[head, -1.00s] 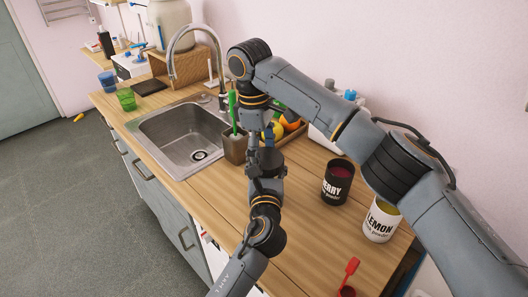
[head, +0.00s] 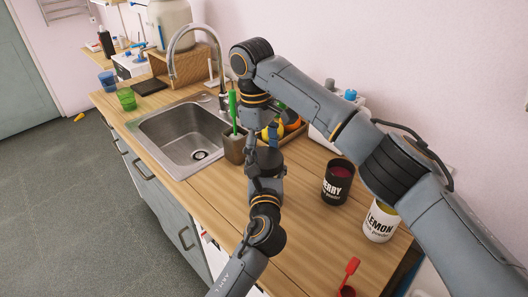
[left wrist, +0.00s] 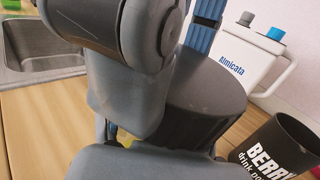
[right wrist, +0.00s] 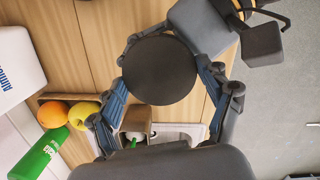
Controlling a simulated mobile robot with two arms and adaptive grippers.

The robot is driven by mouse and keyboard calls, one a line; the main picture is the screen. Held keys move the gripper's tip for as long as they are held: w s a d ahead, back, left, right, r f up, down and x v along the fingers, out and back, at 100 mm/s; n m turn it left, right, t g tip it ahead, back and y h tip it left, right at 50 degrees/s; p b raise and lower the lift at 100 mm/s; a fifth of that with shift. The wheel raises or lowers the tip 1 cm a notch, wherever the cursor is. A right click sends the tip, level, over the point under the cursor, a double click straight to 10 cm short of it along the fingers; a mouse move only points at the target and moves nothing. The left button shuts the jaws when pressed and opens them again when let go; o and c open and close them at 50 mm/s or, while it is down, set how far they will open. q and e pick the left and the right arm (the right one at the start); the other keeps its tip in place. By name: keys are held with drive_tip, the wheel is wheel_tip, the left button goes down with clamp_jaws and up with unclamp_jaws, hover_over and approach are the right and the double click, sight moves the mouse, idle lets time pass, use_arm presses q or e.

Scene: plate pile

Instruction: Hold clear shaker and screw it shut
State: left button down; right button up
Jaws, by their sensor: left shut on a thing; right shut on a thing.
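The shaker shows mainly as its dark round lid (right wrist: 160,69) in the right wrist view. The lid's grey top and black ribbed side also show in the left wrist view (left wrist: 208,88). The clear body is mostly hidden by my left gripper. My left gripper (head: 265,172) is shut on the shaker and holds it above the counter. My right gripper (right wrist: 165,90) comes from above, with its blue-padded fingers shut on either side of the lid. In the head view the lid (head: 268,157) is a small dark shape between the two arms. Whether the thread is tight cannot be told.
A black berry tin (head: 336,183) and a white lemon tin (head: 379,222) stand at right on the wooden counter. A red scoop (head: 350,270) lies in front. The sink (head: 180,140), a brush holder (head: 234,148) and a fruit tray (head: 296,132) are behind.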

drive_tip(key=shift+s+d, duration=0.1)
drive_tip(key=o, duration=0.9)
drive_tip(key=shift+r, duration=0.1)
drive_tip(key=shift+r, duration=2.2)
drive_tip(key=shift+c, duration=0.3)
